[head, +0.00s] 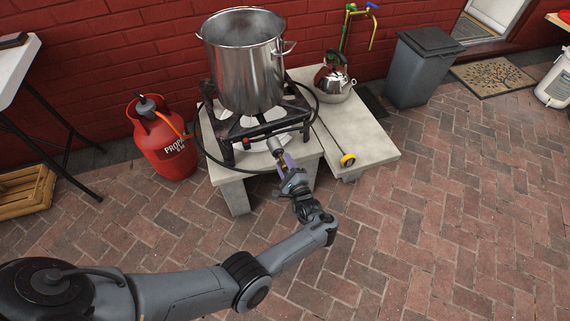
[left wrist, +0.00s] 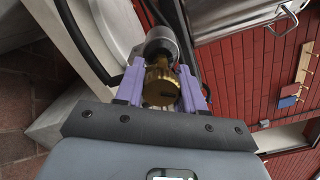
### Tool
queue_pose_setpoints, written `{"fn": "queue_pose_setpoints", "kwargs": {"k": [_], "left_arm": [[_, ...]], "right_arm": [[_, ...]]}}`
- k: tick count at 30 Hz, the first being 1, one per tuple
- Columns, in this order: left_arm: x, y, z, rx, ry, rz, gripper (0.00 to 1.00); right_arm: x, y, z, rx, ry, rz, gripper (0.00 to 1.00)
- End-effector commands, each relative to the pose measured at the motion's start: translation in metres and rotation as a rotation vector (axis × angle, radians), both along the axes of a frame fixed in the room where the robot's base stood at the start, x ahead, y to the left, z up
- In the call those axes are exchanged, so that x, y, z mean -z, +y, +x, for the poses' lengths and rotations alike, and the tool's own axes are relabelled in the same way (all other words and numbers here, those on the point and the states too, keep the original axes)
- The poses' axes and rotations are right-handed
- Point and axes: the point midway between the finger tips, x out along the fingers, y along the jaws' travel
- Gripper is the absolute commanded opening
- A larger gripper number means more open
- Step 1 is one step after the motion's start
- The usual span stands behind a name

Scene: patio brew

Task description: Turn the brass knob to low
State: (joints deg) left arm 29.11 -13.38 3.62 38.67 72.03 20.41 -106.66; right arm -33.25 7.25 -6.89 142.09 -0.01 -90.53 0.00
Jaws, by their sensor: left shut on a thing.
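The brass knob (left wrist: 161,87) shows in the left wrist view as a ridged golden cylinder on a grey metal stem. My left gripper (left wrist: 160,92) is shut on it, with one purple finger on each side. In the head view my left gripper (head: 284,161) is at the front of the black burner stand (head: 262,130), and the knob is mostly hidden there by the fingers. No low mark can be made out. The steel pot (head: 243,65) stands upright on the burner stand. My right gripper is not in view.
A red propane cylinder (head: 162,140) stands left of the burner, with a black hose beside it. A kettle (head: 334,80) and a yellow-ended probe (head: 347,159) are on the slab at right. Open brick paving (head: 430,220) lies in front and right.

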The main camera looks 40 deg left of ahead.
Motion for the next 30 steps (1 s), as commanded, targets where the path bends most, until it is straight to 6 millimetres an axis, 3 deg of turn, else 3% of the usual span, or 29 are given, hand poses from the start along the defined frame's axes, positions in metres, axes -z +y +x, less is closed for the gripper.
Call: {"fn": "queue_pose_setpoints", "kwargs": {"k": [9, 24, 25, 28, 30], "left_arm": [[0.0007, 0.0009, -0.0004, -0.001, -0.095, -0.050, 0.08], [0.0010, 0.0010, -0.0006, -0.002, -0.109, -0.058, 0.08], [0.0011, 0.0010, -0.0007, -0.002, -0.109, -0.058, 0.41], [0.0010, 0.0008, -0.0006, -0.001, -0.109, -0.057, 0.57], [0.0006, 0.0007, -0.0004, -0.001, -0.109, -0.057, 0.60]], "right_arm": [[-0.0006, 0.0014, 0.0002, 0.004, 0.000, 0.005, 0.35], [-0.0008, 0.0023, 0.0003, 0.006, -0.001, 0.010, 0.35], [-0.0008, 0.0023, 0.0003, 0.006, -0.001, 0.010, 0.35], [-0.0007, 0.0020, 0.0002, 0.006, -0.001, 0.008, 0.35], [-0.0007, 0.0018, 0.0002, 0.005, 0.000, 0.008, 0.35]]}}
